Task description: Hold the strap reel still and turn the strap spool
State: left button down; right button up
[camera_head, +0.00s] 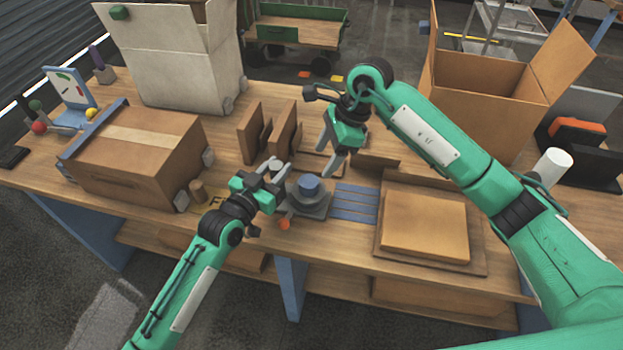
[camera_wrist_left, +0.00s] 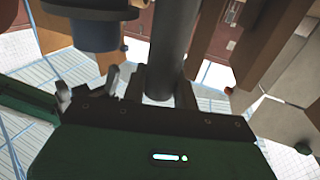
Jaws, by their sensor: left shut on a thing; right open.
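The strap reel (camera_head: 318,209) is a grey base on the table's front middle. The blue strap spool (camera_head: 309,185) stands upright on it, and a blue cylinder, likely the spool, shows at the upper left of the left wrist view (camera_wrist_left: 96,34). My left gripper (camera_head: 280,174) is beside the spool on its left, shut on a grey upright post (camera_wrist_left: 172,45), which appears to belong to the reel. My right gripper (camera_head: 337,162) is open and empty, pointing down above and to the right of the spool, apart from it.
A taped carton (camera_head: 140,150) stands on the left. Upright brown boards (camera_head: 262,135) stand behind the reel. An open carton (camera_head: 485,95) is at the back right. An orange piece (camera_head: 284,224) lies near the reel.

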aim_at(311, 181)
jog(key=x, duration=0.9)
jog(key=c, duration=1)
